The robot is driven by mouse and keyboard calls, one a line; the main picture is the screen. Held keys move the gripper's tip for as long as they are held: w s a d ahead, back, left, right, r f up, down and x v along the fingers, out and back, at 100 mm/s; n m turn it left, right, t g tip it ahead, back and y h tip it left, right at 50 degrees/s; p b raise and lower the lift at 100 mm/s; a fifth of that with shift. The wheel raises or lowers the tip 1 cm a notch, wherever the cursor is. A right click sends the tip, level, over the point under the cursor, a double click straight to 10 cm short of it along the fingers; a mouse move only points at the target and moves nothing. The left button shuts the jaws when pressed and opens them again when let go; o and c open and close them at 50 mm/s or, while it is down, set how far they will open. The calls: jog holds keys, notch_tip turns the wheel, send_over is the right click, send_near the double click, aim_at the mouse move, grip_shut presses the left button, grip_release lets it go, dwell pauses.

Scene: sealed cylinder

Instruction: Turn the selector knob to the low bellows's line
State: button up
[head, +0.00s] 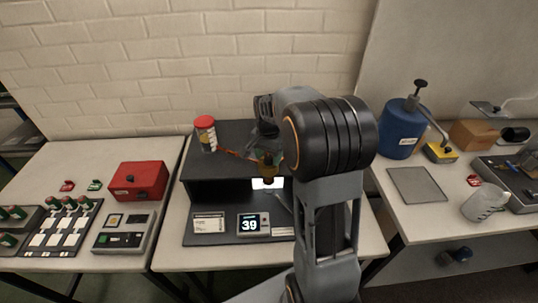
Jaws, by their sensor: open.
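My arm covers the middle of the head view. The end of my gripper (270,146) shows only in part, over the dark stand (206,180) on the middle table. A small brass-coloured piece (267,167) is just below it, close to a bright white patch; I cannot tell whether they touch. An orange strip runs from the left towards that piece. I cannot make out the selector knob or the bellows; they may be hidden behind my arm or too small. A small display (250,223) reading 39 sits on the stand's base, beside a white label card (209,222).
A red-lidded jar (205,134) stands on the stand's top left. The left table holds a red box (138,180), a grey panel and trays. The right table holds a blue cylinder (398,130) with a pump handle, a grey plate (416,185) and a cup. Gaps separate the tables.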

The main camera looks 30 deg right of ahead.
jog(key=c, duration=0.9)
jog(key=shift+n, duration=0.3)
jog(key=n, duration=0.5)
jog(key=shift+n, duration=0.3)
jog(key=n, duration=0.5)
jog(key=shift+n, duration=0.5)
jog(key=o, duration=0.9)
